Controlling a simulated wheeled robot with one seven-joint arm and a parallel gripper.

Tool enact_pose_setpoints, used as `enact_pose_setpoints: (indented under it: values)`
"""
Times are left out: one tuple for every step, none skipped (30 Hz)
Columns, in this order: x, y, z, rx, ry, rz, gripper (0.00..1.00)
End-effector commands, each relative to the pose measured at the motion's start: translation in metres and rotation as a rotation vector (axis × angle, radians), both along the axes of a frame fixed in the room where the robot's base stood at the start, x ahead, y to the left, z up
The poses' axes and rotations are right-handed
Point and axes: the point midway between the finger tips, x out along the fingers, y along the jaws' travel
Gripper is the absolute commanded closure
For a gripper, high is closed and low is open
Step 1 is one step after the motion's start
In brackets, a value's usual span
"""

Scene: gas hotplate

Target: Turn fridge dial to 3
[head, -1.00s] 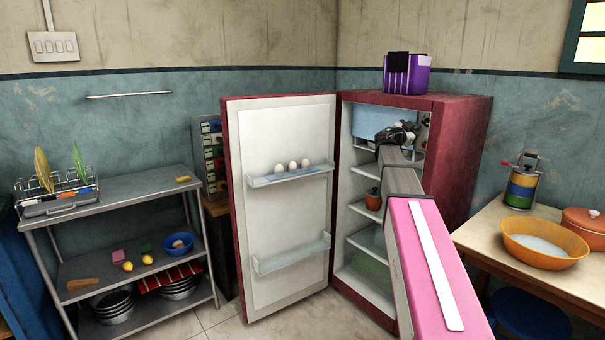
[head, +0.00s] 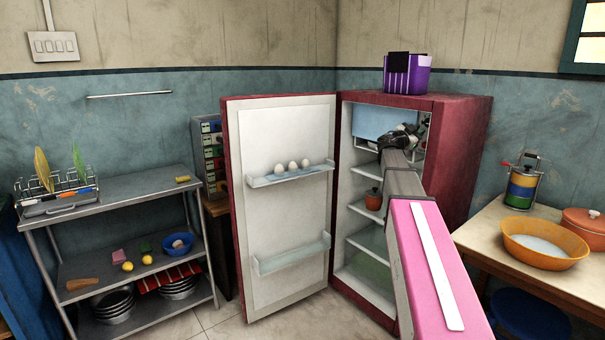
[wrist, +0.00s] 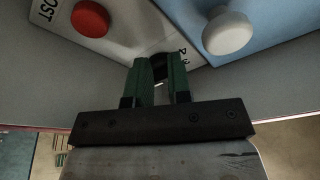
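The fridge (head: 458,150) stands open, with its door (head: 285,200) swung to the left. My gripper (head: 404,135) is inside the upper compartment, at the right of the light-blue freezer flap (head: 372,122). In the wrist view, the green fingers of my gripper (wrist: 160,75) stand close together on both sides of a small dark piece (wrist: 158,66), which looks like the dial. They appear shut on it. Small marks show on the pale panel (wrist: 130,35) beside the fingertips, too unclear to read the setting. The fingers hide most of the dial.
A red button (wrist: 90,18) sits on the panel left of the fingers, by the letters "OST". A white knob (wrist: 228,32) on the blue flap is close on the right. Eggs (head: 292,165) sit in the door rack. A pot (head: 373,199) stands on a fridge shelf.

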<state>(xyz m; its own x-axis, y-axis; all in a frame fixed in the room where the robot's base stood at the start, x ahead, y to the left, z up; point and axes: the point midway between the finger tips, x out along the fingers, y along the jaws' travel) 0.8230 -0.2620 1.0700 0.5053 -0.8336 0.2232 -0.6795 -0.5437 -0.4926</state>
Motion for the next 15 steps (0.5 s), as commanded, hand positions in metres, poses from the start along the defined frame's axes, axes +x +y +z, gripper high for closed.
enact_pose_setpoints:
  values:
    - [-0.0003,-0.0115,-0.0035,0.017,-0.005,-0.017,1.0]
    - [-0.0009,-0.012,-0.0038,0.017,-0.005,-0.018,1.0]
    - [-0.002,-0.0127,-0.0039,0.017,-0.005,-0.018,1.0]
    - [-0.0027,-0.0133,-0.0039,0.017,-0.005,-0.018,1.0]
    - [-0.0034,-0.0135,-0.0039,0.016,-0.005,-0.018,1.0]
    - [-0.0042,-0.0131,-0.0039,0.015,-0.005,-0.016,1.0]
    - [-0.0049,-0.0129,-0.0039,0.015,-0.005,-0.015,1.0]
    - [-0.0055,-0.0126,-0.0038,0.014,-0.004,-0.014,1.0]
    - [-0.0063,-0.0123,-0.0037,0.013,-0.004,-0.014,1.0]
    - [-0.0067,-0.0122,-0.0037,0.013,-0.004,-0.013,1.0]
    - [-0.007,-0.012,-0.0037,0.013,-0.004,-0.013,1.0]
    - [-0.0075,-0.0118,-0.0036,0.012,-0.003,-0.012,1.0]
    - [-0.0079,-0.0116,-0.0036,0.012,-0.003,-0.012,1.0]
    - [-0.0079,-0.0114,-0.0036,0.011,-0.004,-0.011,1.0]
    - [-0.0081,-0.0111,-0.0035,0.011,-0.004,-0.011,1.0]
